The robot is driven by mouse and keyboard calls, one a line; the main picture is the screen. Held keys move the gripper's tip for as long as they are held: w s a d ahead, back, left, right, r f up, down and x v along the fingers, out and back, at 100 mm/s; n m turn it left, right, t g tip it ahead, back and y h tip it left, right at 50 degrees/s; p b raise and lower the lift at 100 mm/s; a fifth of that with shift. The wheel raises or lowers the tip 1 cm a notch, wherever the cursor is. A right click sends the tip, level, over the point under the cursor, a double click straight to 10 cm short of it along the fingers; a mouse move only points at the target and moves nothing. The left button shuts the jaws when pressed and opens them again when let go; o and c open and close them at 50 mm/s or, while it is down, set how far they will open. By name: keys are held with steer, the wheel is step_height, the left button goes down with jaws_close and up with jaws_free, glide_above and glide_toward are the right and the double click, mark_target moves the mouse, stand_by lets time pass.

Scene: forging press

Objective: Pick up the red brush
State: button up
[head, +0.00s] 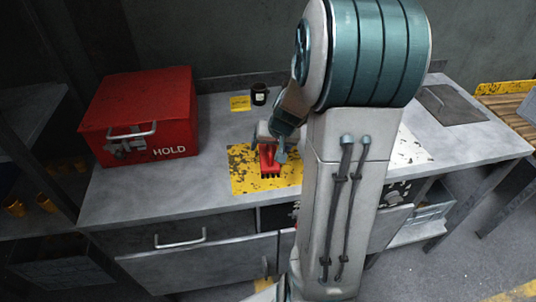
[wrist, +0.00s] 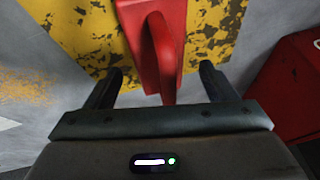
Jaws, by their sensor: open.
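The red brush (head: 268,159) with dark bristles lies on a worn yellow patch (head: 243,181) on the grey workbench, bristles toward the front edge. In the wrist view the red brush (wrist: 148,50) shows its raised handle between and ahead of my two fingers. My gripper (wrist: 160,82) is open, one dark finger on each side of the brush handle, with gaps on both sides. In the head view my gripper (head: 268,146) is right over the brush, and part of the brush is hidden by it. I cannot tell any contact.
A red box (head: 135,115) marked HOLD stands on the bench (head: 150,196) at the left. A dark mug (head: 259,95) and a small yellow card (head: 240,103) are behind the brush. A dark plate (head: 450,104) lies at the right. A drawer below stands partly open.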

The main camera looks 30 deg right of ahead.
steer(key=shift+w+f, duration=0.25)
steer(key=shift+f, duration=0.4)
steer(key=c, duration=1.2)
steer(key=shift+r, duration=0.1)
steer(key=shift+r, duration=0.5)
step_height(320, 180, up, 3)
steer(key=shift+w+f, duration=0.1)
steer(key=w+d+r, duration=0.1)
steer(key=d+r, duration=0.1)
steer(key=d, duration=0.1)
steer(key=w+d+r, duration=0.2)
steer(key=d, duration=0.2)
steer(key=w+d+r, duration=0.1)
steer(key=d+r, duration=0.2)
steer(key=shift+w+d+b, duration=0.3)
steer(key=shift+w+b, duration=0.05)
